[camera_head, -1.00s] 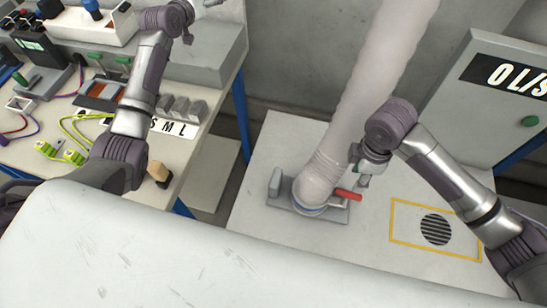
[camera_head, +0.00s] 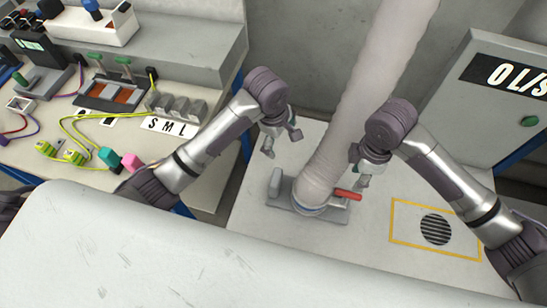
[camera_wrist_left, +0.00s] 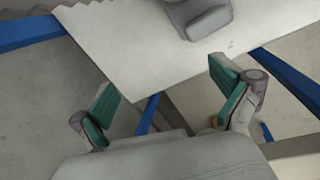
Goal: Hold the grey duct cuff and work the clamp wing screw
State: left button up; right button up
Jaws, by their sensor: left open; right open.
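The pale ribbed duct (camera_head: 372,95) comes down from the top, and its cuff end (camera_head: 316,182) stands on a grey base plate (camera_head: 335,215) on the white cabinet top. A thin bluish ring shows at the cuff's foot. A red handle (camera_head: 348,195) sticks out to its right; I cannot tell whether it is the clamp wing screw. My left gripper (camera_head: 282,145) is open and empty, up and left of the cuff, apart from it. My right gripper (camera_head: 359,168) is open, close right of the cuff and above the red handle; contact is unclear.
A grey upright block (camera_head: 276,183) stands at the plate's left end, and a grey part shows in the left wrist view (camera_wrist_left: 205,20). A yellow-framed vent (camera_head: 436,229) lies to the right. The left workbench (camera_head: 60,175) holds cables, connectors and sockets.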

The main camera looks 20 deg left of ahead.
aim_at(273, 182)
pick_arm(q)
jog(key=s+n, duration=0.1)
jog(key=s, duration=0.1)
jog(key=s+n+g, duration=0.1)
jog(key=s+f+n+y, duration=0.1)
jog(key=s, duration=0.1)
jog(key=shift+s+a+g, duration=0.1)
jog(key=shift+s+g, duration=0.2)
jog(key=shift+g, duration=0.1)
jog(key=shift+s+f, duration=0.15)
jog(key=shift+s, duration=0.1)
jog(key=shift+s+f, duration=0.15)
jog(key=shift+f, duration=0.05)
notch_tip(273, 182, down, 13)
jog(key=shift+f, duration=0.15)
jog(key=c, duration=1.4)
pick_arm(e)
jog(key=shift+o, duration=0.2)
